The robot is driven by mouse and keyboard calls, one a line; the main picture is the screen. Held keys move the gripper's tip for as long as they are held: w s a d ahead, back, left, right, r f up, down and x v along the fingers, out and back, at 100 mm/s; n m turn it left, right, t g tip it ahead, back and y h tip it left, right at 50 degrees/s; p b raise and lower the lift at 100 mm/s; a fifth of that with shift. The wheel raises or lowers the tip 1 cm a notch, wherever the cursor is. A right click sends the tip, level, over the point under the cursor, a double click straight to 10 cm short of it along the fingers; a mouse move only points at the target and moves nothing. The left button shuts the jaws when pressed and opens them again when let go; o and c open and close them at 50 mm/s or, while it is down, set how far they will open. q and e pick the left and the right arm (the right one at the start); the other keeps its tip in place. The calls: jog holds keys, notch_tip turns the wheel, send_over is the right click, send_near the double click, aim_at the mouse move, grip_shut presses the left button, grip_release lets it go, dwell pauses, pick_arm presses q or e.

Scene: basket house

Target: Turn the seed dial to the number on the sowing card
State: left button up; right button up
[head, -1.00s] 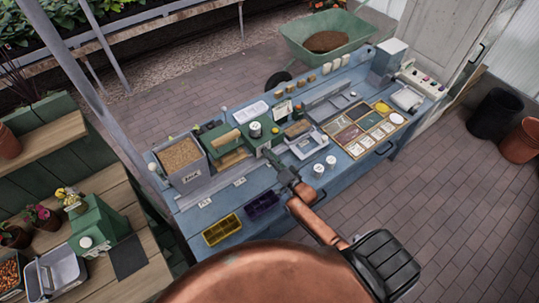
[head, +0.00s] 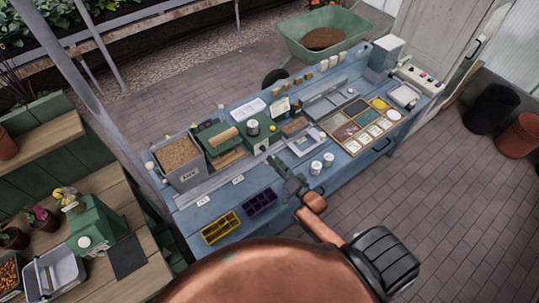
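A green box (head: 262,143) stands on the blue bench, with a small pale round dial on its front and a metal cylinder (head: 253,128) on top. The dial's numbers are too small to read. A pale card (head: 281,106) stands just behind the box; its writing is unreadable, and I cannot tell whether it is the sowing card. My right gripper (head: 273,161) reaches over the bench's front part, its dark fingers just in front of the green box. I cannot tell whether it touches the box or how far the fingers are apart. My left gripper is not in view.
Two white pots (head: 322,164), a scale (head: 305,144) and a seed packet tray (head: 388,140) lie right of the gripper. A yellow cell tray (head: 221,228) and a purple one (head: 260,202) lie in front. A soil bin (head: 184,177) stands left.

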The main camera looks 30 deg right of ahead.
jog(key=s, duration=0.5)
jog(key=shift+s+d, duration=0.2)
jog(key=shift+s, duration=0.15)
